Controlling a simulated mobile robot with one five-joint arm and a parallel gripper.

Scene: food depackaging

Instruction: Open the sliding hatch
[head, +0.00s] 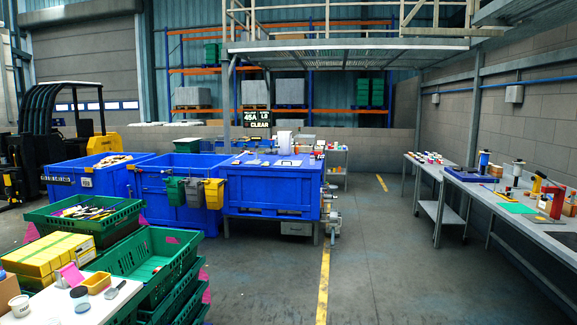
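I cannot pick out a sliding hatch with certainty from this distance. The blue box-shaped unit (272,195) in the middle has a flat blue top with small pale items on it, too small to make out. It stands on legs, with grey machinery (334,215) at its right side. A dark display (257,122) with bright text, including "CLEAR", stands behind it. My gripper is not in view.
Blue bins (160,212) stand left of the unit, with small grey, green and yellow bins hung in front. Green crates (155,262) and a white table (60,305) fill the left foreground. Workbenches (500,203) line the right wall. The floor (375,260) between is clear.

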